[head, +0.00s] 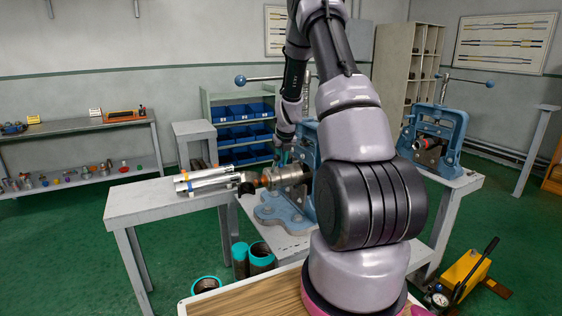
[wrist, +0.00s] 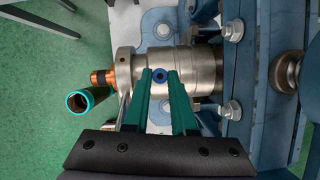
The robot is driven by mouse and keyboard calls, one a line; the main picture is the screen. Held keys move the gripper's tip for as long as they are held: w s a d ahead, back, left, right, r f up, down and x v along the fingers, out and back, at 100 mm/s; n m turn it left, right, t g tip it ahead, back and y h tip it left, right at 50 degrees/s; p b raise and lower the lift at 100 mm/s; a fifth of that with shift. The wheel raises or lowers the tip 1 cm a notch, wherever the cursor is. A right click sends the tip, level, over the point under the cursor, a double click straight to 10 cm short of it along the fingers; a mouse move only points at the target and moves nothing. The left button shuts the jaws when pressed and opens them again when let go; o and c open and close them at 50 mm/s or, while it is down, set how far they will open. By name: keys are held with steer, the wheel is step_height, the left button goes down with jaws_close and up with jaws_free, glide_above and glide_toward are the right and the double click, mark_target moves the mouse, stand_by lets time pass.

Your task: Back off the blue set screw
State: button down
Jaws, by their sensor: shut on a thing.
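In the head view my gripper (head: 284,156) reaches down to the silver cylinder (head: 287,175), which is held level in the near blue vise (head: 271,211). The screw is too small to make out there. A copper-coloured end (wrist: 102,78) sticks out of the cylinder's left side.
A bench with silver tubes (head: 205,179) stands left of the vise. Teal-rimmed pipes (head: 261,256) stand on the floor below. A second blue vise (head: 435,132) is at the right, and a yellow pump (head: 465,274) lies on the floor. My arm hides part of the near vise.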

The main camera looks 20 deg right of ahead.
steer(key=n, duration=0.1)
steer(key=n+y, duration=0.1)
steer(key=n, duration=0.1)
steer(key=n+y, duration=0.1)
steer(key=n, duration=0.1)
steer(key=shift+d, duration=0.25)
steer(key=shift+n+g+y, duration=0.4)
steer(key=shift+n+y, duration=0.2)
steer(key=shift+n, duration=1.2)
steer(key=shift+d, duration=0.1)
steer(key=c, duration=0.7)
jaws_free()
steer(key=shift+c, duration=0.2)
step_height(320, 180, up, 10)
